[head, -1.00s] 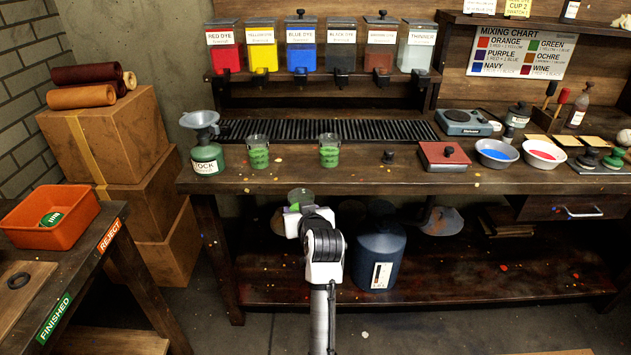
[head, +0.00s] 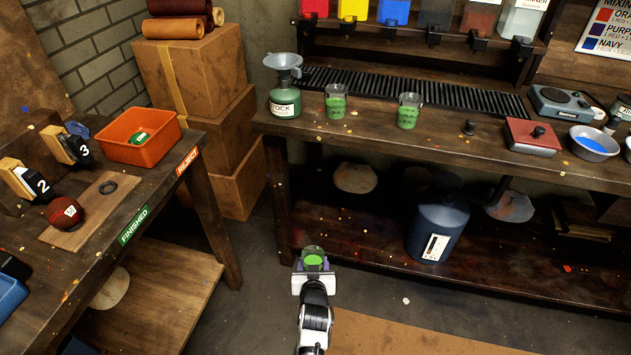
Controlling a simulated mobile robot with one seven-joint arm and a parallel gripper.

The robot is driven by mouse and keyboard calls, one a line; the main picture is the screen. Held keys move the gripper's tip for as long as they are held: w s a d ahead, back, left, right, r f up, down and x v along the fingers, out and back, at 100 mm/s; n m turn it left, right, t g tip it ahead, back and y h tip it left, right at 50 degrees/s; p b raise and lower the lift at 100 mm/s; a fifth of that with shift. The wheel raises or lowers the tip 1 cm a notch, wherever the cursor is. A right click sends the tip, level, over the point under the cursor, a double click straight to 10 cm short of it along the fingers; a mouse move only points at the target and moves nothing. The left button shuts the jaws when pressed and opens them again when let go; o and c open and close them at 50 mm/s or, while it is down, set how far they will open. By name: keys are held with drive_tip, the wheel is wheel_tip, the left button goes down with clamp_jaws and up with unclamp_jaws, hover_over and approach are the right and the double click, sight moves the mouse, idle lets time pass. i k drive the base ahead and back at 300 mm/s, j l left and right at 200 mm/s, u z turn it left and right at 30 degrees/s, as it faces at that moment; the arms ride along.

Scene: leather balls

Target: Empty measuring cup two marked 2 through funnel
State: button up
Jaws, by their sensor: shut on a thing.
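My gripper (head: 313,268) is shut on a clear measuring cup (head: 313,252) with green liquid in it, held upright out over the floor in front of the bench. No number can be read on this cup. A grey funnel (head: 283,62) sits in the mouth of the green jar marked STOCK (head: 285,101), at the left end of the bench. Two more clear cups with green contents stand on the bench to the right of the jar, a nearer-left cup (head: 336,103) and a right cup (head: 409,111). Their marks are too small to read.
The dark bench (head: 470,150) has a slatted rack behind the cups. A red pad (head: 532,137) and a blue-filled bowl (head: 594,143) stand further right. At left, a side table holds an orange bin (head: 139,136) and a red ball (head: 64,212). Floor between is open.

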sight(284, 63)
drive_tip(key=i+l, duration=0.15)
drive_tip(key=l, duration=0.25)
drive_tip(key=i+l+u, duration=0.1)
drive_tip(key=l, duration=0.25)
drive_tip(key=i+l, duration=0.2)
drive_tip(key=l, duration=0.2)
drive_tip(key=i+l, duration=0.1)
drive_tip(key=l, duration=0.3)
drive_tip(key=i+l+u, duration=0.1)
drive_tip(key=l, duration=0.3)
drive_tip(key=i, duration=0.05)
